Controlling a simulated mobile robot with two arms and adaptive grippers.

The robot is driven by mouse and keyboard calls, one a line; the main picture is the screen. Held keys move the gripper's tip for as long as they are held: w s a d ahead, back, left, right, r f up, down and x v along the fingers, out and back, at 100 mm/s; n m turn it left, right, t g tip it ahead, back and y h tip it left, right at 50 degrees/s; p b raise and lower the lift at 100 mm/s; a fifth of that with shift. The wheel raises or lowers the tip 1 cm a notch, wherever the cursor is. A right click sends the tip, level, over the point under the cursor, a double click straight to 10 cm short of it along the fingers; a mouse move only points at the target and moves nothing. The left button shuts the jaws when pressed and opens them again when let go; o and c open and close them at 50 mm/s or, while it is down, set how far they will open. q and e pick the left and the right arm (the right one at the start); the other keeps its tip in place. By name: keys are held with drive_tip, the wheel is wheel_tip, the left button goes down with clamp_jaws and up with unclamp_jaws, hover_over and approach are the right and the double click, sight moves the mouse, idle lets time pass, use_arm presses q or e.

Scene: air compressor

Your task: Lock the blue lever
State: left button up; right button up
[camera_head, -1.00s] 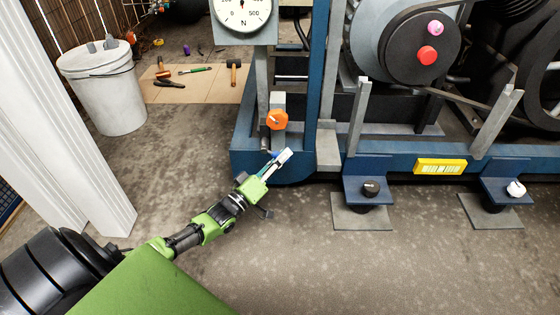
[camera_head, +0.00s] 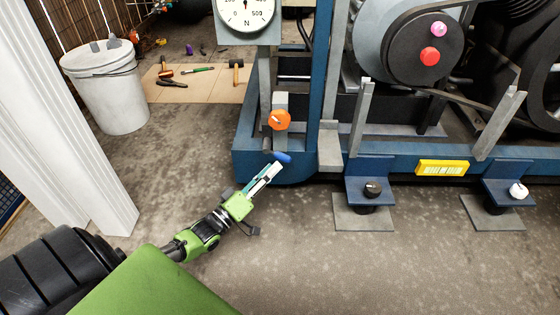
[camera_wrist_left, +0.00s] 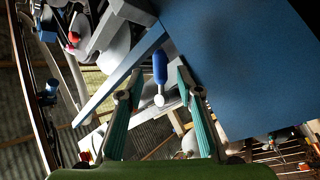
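The blue lever (camera_head: 283,157) sticks out low at the front left corner of the compressor frame, below an orange knob (camera_head: 280,120). My left gripper (camera_head: 273,170) is just in front of and below the lever in the head view. In the left wrist view, the blue lever (camera_wrist_left: 160,68) with its pale round end lies between the lines of the two fingers, near their tips. The fingers of my left gripper (camera_wrist_left: 159,82) are spread, with visible gaps on both sides of the lever. The lever's mount is mostly hidden. My right gripper is not in view.
The blue frame (camera_head: 270,172) of the compressor stands right behind the lever. A gauge (camera_head: 246,12) sits above. A white bucket (camera_head: 105,90) and a white post (camera_head: 75,130) stand at left. Tools lie on a cardboard mat (camera_head: 210,92). The floor in front is clear.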

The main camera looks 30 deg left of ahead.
use_arm(q)
drive_tip(key=v, duration=0.5)
drive_tip(key=shift+s, duration=0.35)
